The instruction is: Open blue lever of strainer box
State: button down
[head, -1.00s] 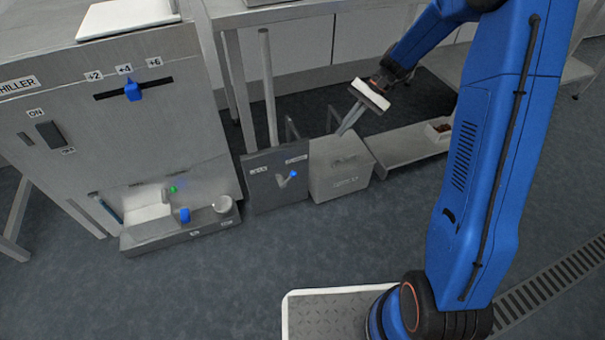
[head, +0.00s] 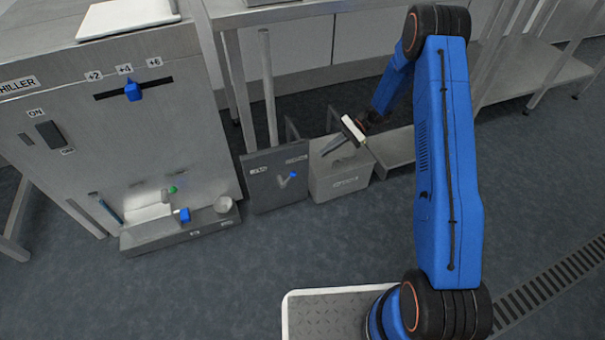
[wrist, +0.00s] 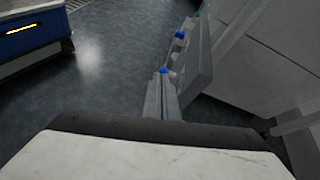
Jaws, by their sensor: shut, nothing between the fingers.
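The lever (head: 287,180) is a short grey arm with a blue tip (head: 293,175). It slants up to the right on a grey front panel (head: 265,190) with small labels at its upper left and upper right. A grey box (head: 335,188) with a label stands directly right of the panel. My gripper (head: 324,153) is shut and empty. It points left and down over the box top, right of and above the lever, apart from it in the head view. In the wrist view a blue knob (wrist: 164,70) shows just past my fingertips (wrist: 163,78); contact cannot be told.
The chiller cabinet (head: 60,150) stands at left, with a blue slider (head: 133,91) and a low tray (head: 185,236) holding a blue knob (head: 185,215). A grey post (head: 267,90) rises behind the panel. The floor in front is clear.

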jog(key=shift+m+y, duration=0.7)
jog(key=shift+m, duration=0.2)
jog(key=f, duration=0.2)
jog(key=w+f, duration=0.1)
jog(key=f, duration=0.5)
jog(key=shift+w+a+f, duration=0.1)
jog(key=shift+w+a, duration=0.1)
jog(key=shift+a, duration=0.2)
jog(key=x, duration=1)
jog(key=shift+a, duration=0.2)
